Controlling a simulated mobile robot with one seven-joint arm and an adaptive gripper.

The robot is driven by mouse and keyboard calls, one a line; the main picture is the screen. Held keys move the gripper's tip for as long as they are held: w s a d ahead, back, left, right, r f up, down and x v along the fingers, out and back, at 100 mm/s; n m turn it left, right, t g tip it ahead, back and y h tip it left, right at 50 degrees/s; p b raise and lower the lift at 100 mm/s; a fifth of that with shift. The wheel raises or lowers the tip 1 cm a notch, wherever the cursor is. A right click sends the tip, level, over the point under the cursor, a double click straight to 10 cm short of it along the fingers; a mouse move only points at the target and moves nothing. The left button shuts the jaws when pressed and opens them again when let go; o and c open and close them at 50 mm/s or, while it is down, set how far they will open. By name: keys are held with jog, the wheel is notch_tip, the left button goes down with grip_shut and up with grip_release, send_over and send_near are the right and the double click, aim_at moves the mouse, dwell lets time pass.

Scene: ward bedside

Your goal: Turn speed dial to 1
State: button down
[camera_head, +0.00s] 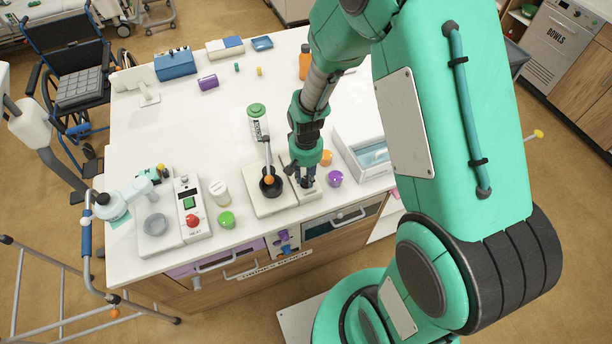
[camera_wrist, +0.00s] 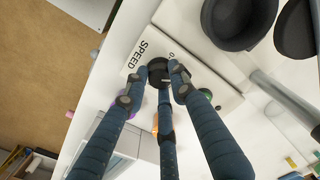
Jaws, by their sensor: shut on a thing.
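The speed dial (camera_wrist: 158,68) is a small dark round knob on a white box (camera_wrist: 140,50) lettered SPEED. My gripper (camera_wrist: 157,82) has its fingers around the dial, shut on it. In the head view, my gripper (camera_head: 305,180) points down onto the same box (camera_head: 308,194), near the front edge of the white bench. Its fingers and arm hide the dial there. Part of a mark shows beside the dial in the wrist view, but I cannot read the dial's setting.
A device with a black cup (camera_head: 270,190) and an upright arm stands just left of the box. A clear-lidded tray (camera_head: 362,150) is to the right. A purple pot (camera_head: 335,179) and an orange one (camera_head: 326,157) stand close by. The bench (camera_head: 200,120) is clear at centre left.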

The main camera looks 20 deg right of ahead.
aim_at(306, 179)
jog(key=shift+m, duration=0.3)
jog(key=c, duration=1.4)
grip_release()
jog(key=shift+c, duration=0.2)
jog(key=shift+r, duration=0.15)
notch_tip(306, 179, up, 12)
